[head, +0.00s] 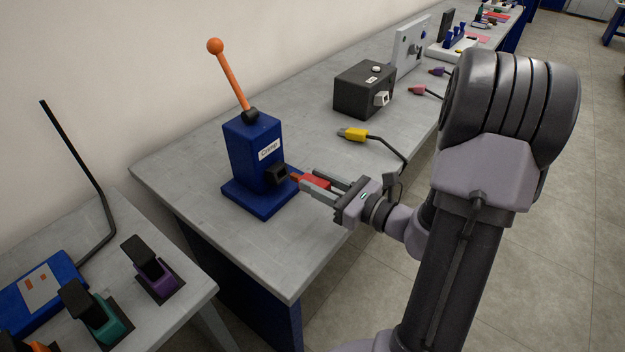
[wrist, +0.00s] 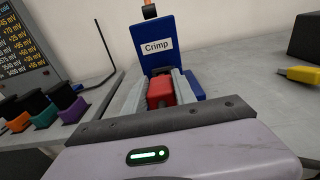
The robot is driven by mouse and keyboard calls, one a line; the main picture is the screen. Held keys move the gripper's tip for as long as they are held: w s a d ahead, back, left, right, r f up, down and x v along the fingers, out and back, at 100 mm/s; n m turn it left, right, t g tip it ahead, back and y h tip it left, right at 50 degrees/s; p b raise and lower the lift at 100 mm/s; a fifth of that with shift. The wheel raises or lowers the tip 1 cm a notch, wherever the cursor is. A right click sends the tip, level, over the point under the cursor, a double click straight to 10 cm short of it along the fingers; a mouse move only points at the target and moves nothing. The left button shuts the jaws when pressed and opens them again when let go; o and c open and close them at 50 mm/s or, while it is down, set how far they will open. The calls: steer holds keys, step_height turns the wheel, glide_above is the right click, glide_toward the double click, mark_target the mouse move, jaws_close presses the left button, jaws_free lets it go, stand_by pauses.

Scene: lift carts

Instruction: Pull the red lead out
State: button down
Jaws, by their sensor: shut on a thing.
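The red lead (head: 316,181) is between the fingers of my gripper (head: 322,188), close to the black socket (head: 277,174) on the front of the blue crimp press (head: 251,160). In the wrist view the red lead (wrist: 161,92) lies between the two grey fingers, with the press (wrist: 168,52) labelled "Crimp" right behind it. My gripper is shut on the lead. An orange tip shows between the lead and the socket in the head view. I cannot tell how deep the lead's end sits in the socket. The press's orange lever (head: 229,75) stands up, tilted left.
A yellow lead (head: 353,134) and a dark box (head: 364,91) lie farther back on the grey bench (head: 300,235). Pink and purple leads lie near its right edge. A lower table at left holds a blue device (head: 38,288) and several coloured holders. The bench's front corner is clear.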

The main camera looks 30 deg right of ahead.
stand_by(0.3)
step_height(320, 180, up, 6)
steer(key=p, duration=0.5)
steer(key=shift+r, duration=0.2)
